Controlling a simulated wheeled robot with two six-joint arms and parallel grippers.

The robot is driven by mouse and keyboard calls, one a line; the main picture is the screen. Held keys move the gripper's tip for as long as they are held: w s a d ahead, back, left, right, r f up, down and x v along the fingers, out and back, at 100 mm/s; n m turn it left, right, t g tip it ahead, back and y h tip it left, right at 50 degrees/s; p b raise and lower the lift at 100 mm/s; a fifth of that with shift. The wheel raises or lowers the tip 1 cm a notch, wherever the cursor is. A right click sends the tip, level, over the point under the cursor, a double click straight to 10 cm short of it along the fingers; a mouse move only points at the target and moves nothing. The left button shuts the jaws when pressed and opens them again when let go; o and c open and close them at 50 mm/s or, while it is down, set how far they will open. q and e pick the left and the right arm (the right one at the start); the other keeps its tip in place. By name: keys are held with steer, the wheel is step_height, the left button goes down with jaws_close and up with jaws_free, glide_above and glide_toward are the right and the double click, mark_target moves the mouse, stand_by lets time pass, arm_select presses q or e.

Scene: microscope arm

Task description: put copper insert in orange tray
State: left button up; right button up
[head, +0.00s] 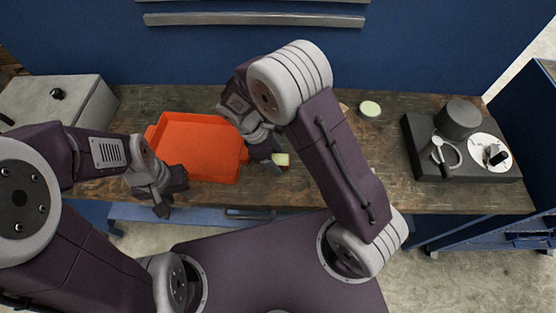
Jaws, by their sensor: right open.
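The orange tray (200,131) lies on the wooden bench, left of centre, and its visible floor looks bare. My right gripper (272,160) is open, low over the bench just right of the tray. A small pale-topped piece (282,159) sits right at its fingers; I cannot tell whether the fingers touch it. I cannot clearly make out a copper insert. A small tan edge (343,108) shows behind my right arm, mostly hidden. My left gripper (170,193) hangs by the tray's front left corner, with its fingers apart and empty.
A pale round disc (370,108) lies at the back of the bench (345,185). A dark device with a white dial (460,140) stands at the right. A grey box (62,100) stands at the left. The bench between disc and device is clear.

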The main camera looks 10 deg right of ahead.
mark_target(276, 159)
jaws_close()
steer(key=shift+r, duration=0.15)
steer(key=shift+r, duration=0.3)
step_height(276, 159, up, 4)
steer(key=shift+f, duration=0.2)
steer(key=s+d+r, duration=0.5)
steer(key=s+r, duration=0.1)
steer(key=s, duration=0.4)
steer(key=shift+s+d+r, duration=0.2)
steer(key=shift+r, duration=0.1)
